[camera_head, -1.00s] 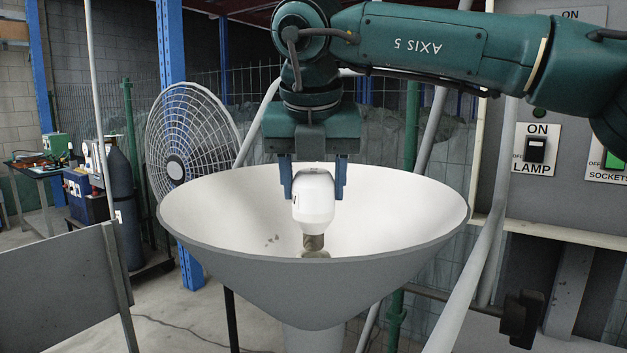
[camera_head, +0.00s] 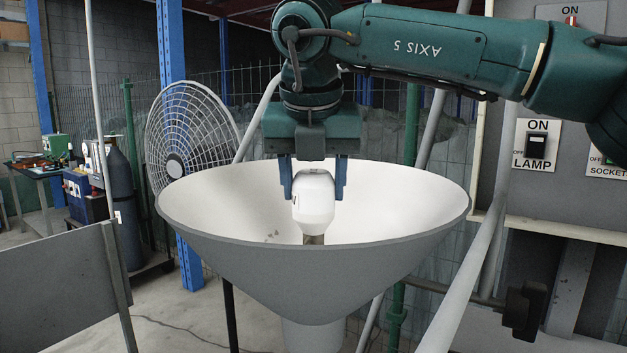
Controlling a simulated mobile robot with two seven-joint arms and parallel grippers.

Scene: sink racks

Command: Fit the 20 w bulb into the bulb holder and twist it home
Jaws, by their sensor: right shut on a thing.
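The white bulb (camera_head: 315,205) hangs upright, cap down, inside a wide grey-white bowl-shaped shade (camera_head: 230,240). My right gripper (camera_head: 314,192) is shut on the bulb from above, with one blue finger on each side of it. The bulb's metal cap (camera_head: 313,239) shows only in part above the shade's near rim. The bulb holder at the bottom of the shade is hidden behind that rim, so I cannot tell whether the cap touches it. My left gripper is not in view.
The shade's rim surrounds the gripper fingers. A fan (camera_head: 190,135) stands behind at left. At right is a grey panel with a lamp switch (camera_head: 536,145) and a sockets switch (camera_head: 610,160). A pale slanted pole (camera_head: 470,275) stands close to the shade's right side.

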